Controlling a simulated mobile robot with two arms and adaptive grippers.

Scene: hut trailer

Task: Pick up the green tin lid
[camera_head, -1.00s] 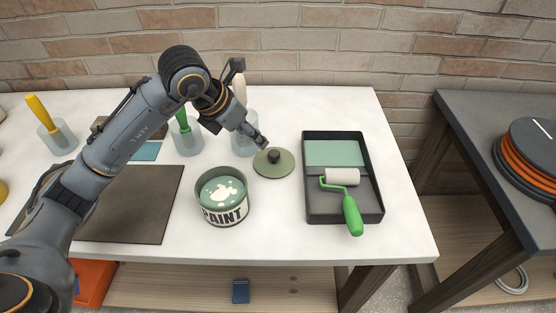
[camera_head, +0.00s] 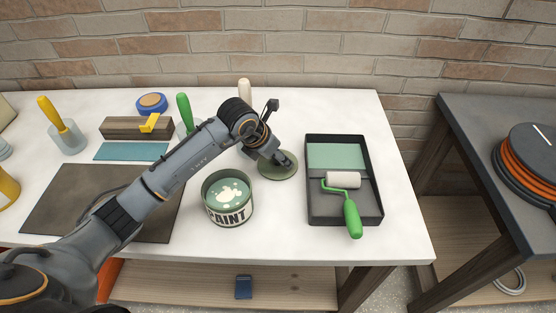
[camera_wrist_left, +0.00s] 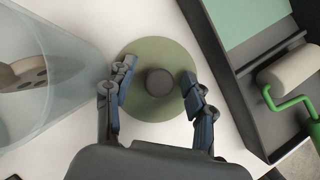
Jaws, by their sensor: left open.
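The green tin lid (camera_head: 277,172) is a flat round disc lying on the white table, between the paint tin (camera_head: 228,199) and the paint tray. In the left wrist view the lid (camera_wrist_left: 155,55) shows a dark round knob (camera_wrist_left: 159,82) at its middle. My left gripper (camera_head: 284,163) is over the lid and hides part of it in the head view. In the left wrist view the gripper (camera_wrist_left: 156,95) is open, its fingers on either side of the knob, apart from it. My right gripper is in neither view.
A black paint tray (camera_head: 340,215) with a green-handled roller (camera_head: 352,214) stands just right of the lid. A clear cup (camera_wrist_left: 45,75) is close on the left in the wrist view. A dark mat (camera_head: 60,205) lies at left.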

